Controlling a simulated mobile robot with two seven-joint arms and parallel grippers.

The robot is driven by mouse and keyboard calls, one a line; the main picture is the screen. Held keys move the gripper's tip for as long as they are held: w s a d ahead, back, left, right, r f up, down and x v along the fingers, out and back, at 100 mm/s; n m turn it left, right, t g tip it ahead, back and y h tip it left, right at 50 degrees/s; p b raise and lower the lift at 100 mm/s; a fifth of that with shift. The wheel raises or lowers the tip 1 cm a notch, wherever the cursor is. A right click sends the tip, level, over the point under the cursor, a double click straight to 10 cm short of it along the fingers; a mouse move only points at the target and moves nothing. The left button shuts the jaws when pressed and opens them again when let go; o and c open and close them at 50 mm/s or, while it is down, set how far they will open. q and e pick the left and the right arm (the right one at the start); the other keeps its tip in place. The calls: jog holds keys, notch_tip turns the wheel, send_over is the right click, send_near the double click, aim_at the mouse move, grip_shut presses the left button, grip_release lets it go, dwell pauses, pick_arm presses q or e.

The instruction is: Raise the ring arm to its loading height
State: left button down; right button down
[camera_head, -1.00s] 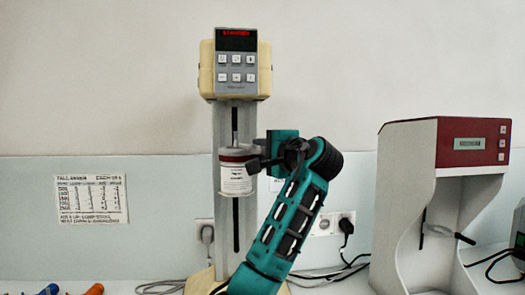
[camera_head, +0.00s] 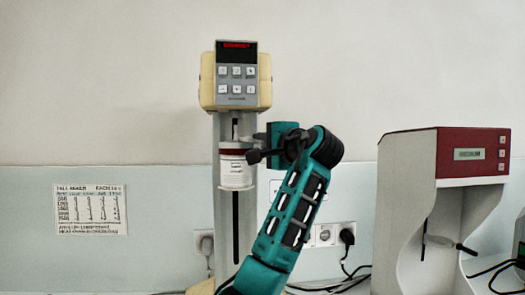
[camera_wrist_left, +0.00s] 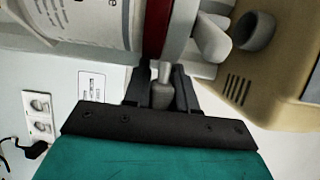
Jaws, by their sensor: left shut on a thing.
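The cream mill (camera_head: 236,92) stands upright with a cream head, a red-lit display and a grey column. A white labelled jar (camera_head: 236,174) with a dark red band sits at the column, a short gap below the head. My left gripper (camera_head: 258,156) reaches in from the right side of the jar. In the left wrist view its fingers (camera_wrist_left: 162,92) are shut on a small grey handle (camera_wrist_left: 163,72) beside the jar's red band (camera_wrist_left: 156,28). I take this handle to be the ring arm's; the ring itself is mostly hidden. My right gripper is not in view.
A white and red cabinet (camera_head: 400,195) with a small display stands at the right. Wall sockets (camera_head: 323,235) with plugged cables are behind my arm. A printed chart (camera_head: 91,209) hangs at the left. The space left of the mill is clear.

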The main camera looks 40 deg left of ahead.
pick_arm(q)
jog(key=c, duration=1)
grip_release()
jog(key=b+v, duration=0.1)
jog(key=v, duration=1.2)
jog(key=shift+b, duration=0.4)
